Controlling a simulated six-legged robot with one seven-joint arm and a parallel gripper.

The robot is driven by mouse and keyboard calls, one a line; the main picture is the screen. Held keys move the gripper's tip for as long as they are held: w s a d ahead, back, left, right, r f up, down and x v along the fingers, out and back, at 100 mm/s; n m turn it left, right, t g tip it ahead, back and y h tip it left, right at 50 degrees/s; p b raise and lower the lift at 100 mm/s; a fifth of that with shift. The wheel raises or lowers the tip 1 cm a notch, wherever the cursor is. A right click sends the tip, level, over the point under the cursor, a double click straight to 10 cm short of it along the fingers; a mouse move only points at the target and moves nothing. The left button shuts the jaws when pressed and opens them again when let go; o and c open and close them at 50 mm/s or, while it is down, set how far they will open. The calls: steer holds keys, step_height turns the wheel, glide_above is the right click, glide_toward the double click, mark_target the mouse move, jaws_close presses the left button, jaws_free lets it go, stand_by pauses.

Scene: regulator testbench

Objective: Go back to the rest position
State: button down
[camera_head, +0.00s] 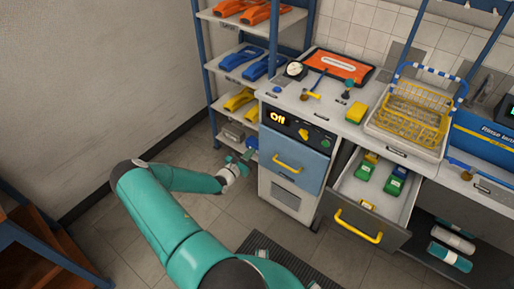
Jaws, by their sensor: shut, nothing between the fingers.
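My gripper (240,160) is at the end of my teal arm, near the middle of the view. It is small in the picture and its fingers are together and empty. It hangs in front of the lower left of the blue cabinet, close to the shelf rack, and appears apart from both.
A drawer (385,215) with a yellow handle stands open at right, holding several green and yellow pieces. A yellow wire basket (412,115) sits on the counter. A shelf rack (232,52) holds orange, blue and yellow tools.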

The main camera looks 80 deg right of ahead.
steer(key=shift+w+a, duration=0.2)
steer(key=shift+a, duration=0.3)
steer(key=w+a+r+m+t+y, duration=0.2)
steer(key=w+a+r+m+y, duration=0.4)
steer(key=w+a+r, duration=0.6)
steer(key=w+a+r+m+t+y, duration=0.1)
steer(key=w+a+r+m+y, duration=0.2)
steer(key=w+a+r+m, duration=0.85)
steer(key=s+a+r+n+t+y, duration=0.1)
steer(key=a+r, duration=0.5)
steer(key=a, duration=0.6)
steer(key=s+a+r+n+t+y, duration=0.2)
steer(key=s+a+r+t+y, duration=0.2)
steer(key=a+r, duration=0.3)
steer(key=s+a+r+n+t+y, duration=0.1)
steer(key=s+a+r+t, duration=0.3)
steer(key=a, duration=1.3)
step_height(320, 180, up, 3)
steer(key=shift+s+r+t+y, duration=0.2)
steer(key=shift+s+t+y, duration=0.1)
steer(key=shift+t+y, duration=0.3)
steer(key=shift+d, duration=0.15)
